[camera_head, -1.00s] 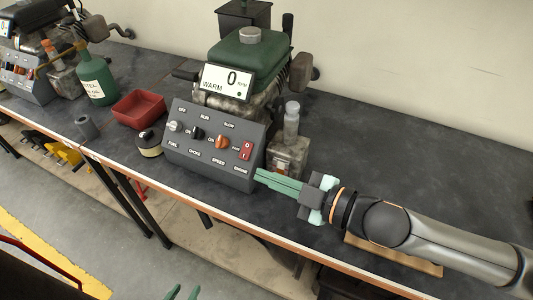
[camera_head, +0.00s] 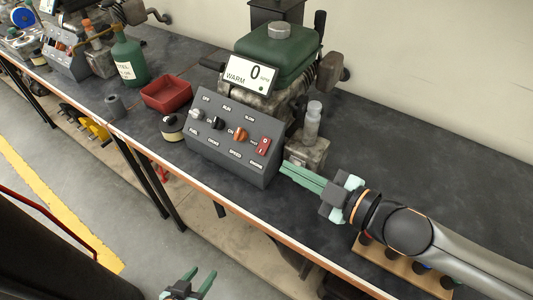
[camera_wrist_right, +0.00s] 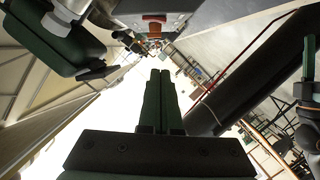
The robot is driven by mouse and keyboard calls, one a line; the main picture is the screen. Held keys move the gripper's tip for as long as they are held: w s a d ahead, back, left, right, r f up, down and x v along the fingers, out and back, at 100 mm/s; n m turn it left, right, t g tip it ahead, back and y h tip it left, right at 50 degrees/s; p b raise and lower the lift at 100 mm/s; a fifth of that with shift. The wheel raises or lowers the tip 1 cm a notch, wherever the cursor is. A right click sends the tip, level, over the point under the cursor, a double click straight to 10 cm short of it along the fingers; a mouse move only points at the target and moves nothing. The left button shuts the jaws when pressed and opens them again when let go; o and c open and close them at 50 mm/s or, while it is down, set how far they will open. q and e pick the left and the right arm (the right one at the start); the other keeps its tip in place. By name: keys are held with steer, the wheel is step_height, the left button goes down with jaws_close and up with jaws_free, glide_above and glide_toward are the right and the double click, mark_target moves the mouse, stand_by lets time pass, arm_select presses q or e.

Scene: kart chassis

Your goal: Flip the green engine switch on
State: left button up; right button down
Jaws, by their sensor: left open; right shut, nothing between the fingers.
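The green-topped engine (camera_head: 275,52) stands on the dark bench behind a grey control panel (camera_head: 228,165). The red engine switch (camera_head: 263,146) is at the panel's right end, above the label ENGINE; it also shows at the top of the right wrist view (camera_wrist_right: 153,18). The display (camera_head: 250,74) reads WARM and 0. My right gripper (camera_head: 284,168) is shut and empty, its fingertips just right of the panel's right end, below the switch and seemingly apart from it. My left gripper (camera_head: 203,276) is open and empty, low at the bottom edge, in front of the bench.
An orange knob (camera_head: 240,134) and other controls sit left of the switch. A small grey metal block with a clear bottle (camera_head: 312,122) stands behind my right fingers.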

glide_above(267, 166)
steer(key=s+a, duration=0.1)
steer(key=s, duration=0.2)
steer(key=f, duration=0.1)
steer(key=w+f, duration=0.2)
steer(key=f, duration=0.1)
steer(key=shift+w+d+b, duration=0.1)
steer(key=shift+d+b, duration=0.1)
steer(key=shift+b, duration=0.1)
steer(key=shift+w+d+f, duration=0.2)
steer(key=shift+w+f, duration=0.05)
steer(key=shift+f, duration=0.2)
steer(key=shift+w+d+f+n, duration=0.15)
steer(key=shift+f+n, duration=0.2)
steer(key=shift+n, duration=0.15)
steer(key=shift+r, duration=0.1)
